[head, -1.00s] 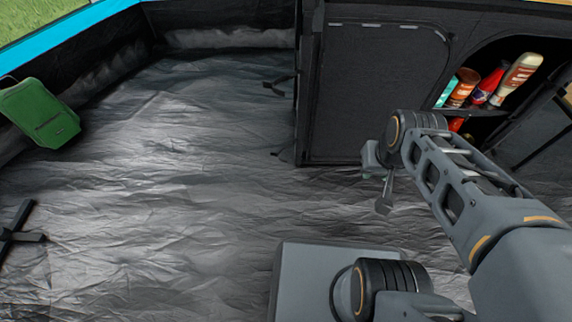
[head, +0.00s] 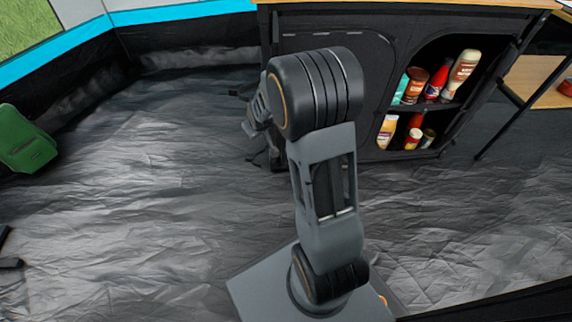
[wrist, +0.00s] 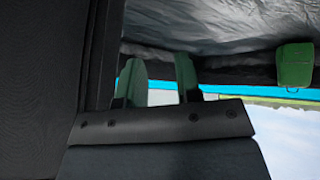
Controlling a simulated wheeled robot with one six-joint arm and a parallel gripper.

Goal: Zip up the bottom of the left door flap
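The left door flap (head: 376,88) is a dark fabric panel on the front of the black cabinet, with a stitched edge and light dashes along its top. My arm covers much of it, including part of its bottom. I cannot make out a zipper pull. My gripper (head: 252,118) is by the cabinet's left edge, partly hidden behind my wrist joint. In the wrist view its two greenish fingers (wrist: 158,78) stand apart with nothing between them. A dark fabric panel (wrist: 40,85) with a straight edge is close on the left there; I cannot tell which face it is.
The cabinet's right side is open, with bottles and jars (head: 437,82) on its shelves. A table with thin dark legs (head: 510,95) stands at the right. A green bag (head: 25,140) lies far left. The wrinkled grey floor (head: 150,190) left of the cabinet is mostly clear.

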